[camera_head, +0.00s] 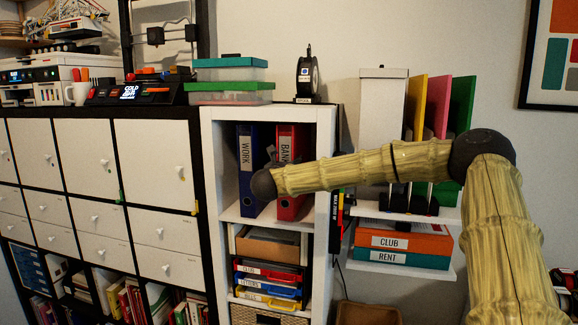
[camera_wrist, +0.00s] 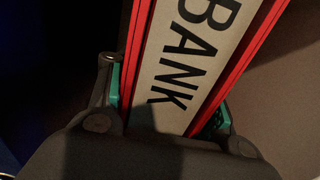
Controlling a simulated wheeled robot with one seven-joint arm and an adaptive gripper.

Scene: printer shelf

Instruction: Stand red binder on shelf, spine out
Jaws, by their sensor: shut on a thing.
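The red binder (camera_head: 292,208) stands upright in the upper open compartment of the white shelf (camera_head: 222,130). Its spine, with a white BANK label, faces out. In the wrist view the red binder (camera_wrist: 185,62) fills the middle, its spine tilted in the picture. My gripper (camera_wrist: 168,102) is shut on it, with one green-padded finger on each side of the spine.
Stacked clear boxes (camera_head: 230,90) and a black spool holder (camera_head: 308,75) sit on top of the shelf. A drawer and coloured trays (camera_head: 268,285) fill the levels below. A side rack (camera_head: 400,215) with folders stands to the right. Some room shows right of the red binder.

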